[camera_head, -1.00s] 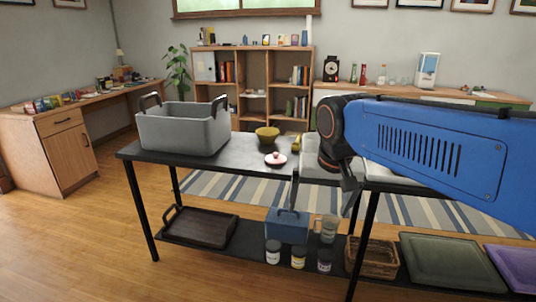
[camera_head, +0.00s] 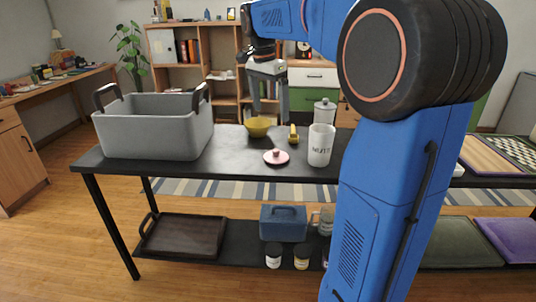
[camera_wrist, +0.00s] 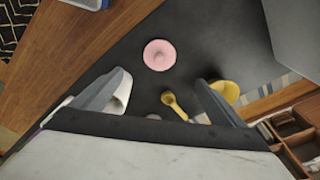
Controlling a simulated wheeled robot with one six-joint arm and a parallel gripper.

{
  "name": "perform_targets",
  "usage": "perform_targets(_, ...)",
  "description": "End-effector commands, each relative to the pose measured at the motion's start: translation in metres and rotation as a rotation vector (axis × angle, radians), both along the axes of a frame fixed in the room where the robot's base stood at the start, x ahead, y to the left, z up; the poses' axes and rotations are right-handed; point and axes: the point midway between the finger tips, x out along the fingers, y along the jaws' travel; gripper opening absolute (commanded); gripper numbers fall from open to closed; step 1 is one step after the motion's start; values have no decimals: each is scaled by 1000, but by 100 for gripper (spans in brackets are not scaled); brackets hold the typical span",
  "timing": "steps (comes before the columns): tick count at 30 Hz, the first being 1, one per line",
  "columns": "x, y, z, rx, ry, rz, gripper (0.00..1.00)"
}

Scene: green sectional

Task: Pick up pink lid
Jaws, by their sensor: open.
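The pink lid (camera_head: 276,157) lies flat on the black table top (camera_head: 240,163), near its front edge, with a small knob on top. In the wrist view the pink lid (camera_wrist: 159,55) shows ahead of my gripper, a little above the picture's middle. My gripper (camera_head: 269,108) is open and empty, pointing down above the table, behind and higher than the lid. Its two fingers (camera_wrist: 160,88) are spread apart in the wrist view, and the lid lies beyond them, untouched.
A white mug (camera_head: 320,146) stands right of the lid. A yellow bowl (camera_head: 258,127) and a yellow utensil (camera_head: 293,134) are behind it. A grey basket (camera_head: 155,126) with dark handles is at the left. A lidded canister (camera_head: 325,111) stands at the back right.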

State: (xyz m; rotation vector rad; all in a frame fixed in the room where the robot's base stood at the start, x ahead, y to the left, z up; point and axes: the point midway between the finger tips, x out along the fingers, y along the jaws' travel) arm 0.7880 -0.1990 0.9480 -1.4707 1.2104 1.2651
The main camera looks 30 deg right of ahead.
Motion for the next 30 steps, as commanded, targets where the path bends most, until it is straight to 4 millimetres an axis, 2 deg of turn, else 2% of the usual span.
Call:
perform_targets(5, 0, -4, -20, 0, 3, -5, 93)
perform_targets(18, 2, -15, -97, 0, 4, -3, 93)
perform_targets(22, 3, -17, -112, -1, 3, -2, 93)
perform_targets(30, 3, -21, -128, -1, 3, -2, 93)
